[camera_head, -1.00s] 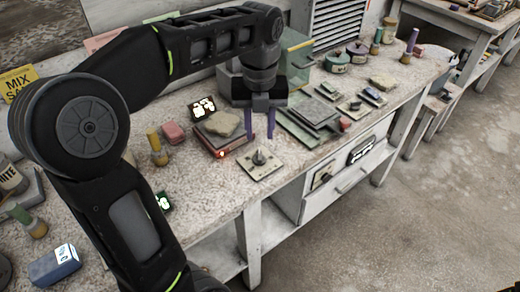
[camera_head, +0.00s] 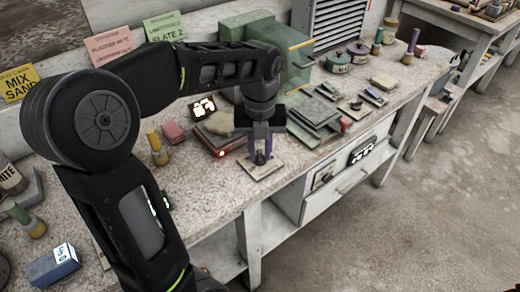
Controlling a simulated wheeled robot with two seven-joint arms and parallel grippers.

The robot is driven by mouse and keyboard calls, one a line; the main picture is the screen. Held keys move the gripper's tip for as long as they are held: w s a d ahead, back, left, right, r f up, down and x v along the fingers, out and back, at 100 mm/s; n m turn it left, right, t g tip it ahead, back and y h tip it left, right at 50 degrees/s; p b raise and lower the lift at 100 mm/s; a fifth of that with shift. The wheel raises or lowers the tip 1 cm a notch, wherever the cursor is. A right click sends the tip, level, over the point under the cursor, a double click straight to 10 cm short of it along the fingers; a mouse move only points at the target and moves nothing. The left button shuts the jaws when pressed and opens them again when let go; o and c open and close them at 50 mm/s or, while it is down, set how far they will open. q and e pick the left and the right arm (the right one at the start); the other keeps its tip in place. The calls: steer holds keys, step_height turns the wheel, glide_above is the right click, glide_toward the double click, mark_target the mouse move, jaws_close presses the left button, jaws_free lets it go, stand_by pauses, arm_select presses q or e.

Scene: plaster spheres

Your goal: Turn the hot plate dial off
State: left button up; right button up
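The dial (camera_head: 260,158) is a dark knob on a pale square plate (camera_head: 264,171) near the front edge of the bench. The hot plate (camera_head: 232,146) is a low box with a red front, just behind and left of it; its small red light is lit. My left gripper (camera_head: 260,157) points down over the dial plate. Its two purple fingers stand apart, one on each side of the knob; I cannot see clear contact. The fingers partly hide the knob. My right gripper is not in view.
A grey stone slab (camera_head: 219,123) lies on the hot plate, with a lit display (camera_head: 202,108) behind. Dark flat slabs (camera_head: 317,112) lie to the right. The bench front left of the dial is clear.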

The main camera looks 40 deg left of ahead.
arm_select(q)
jaws_close()
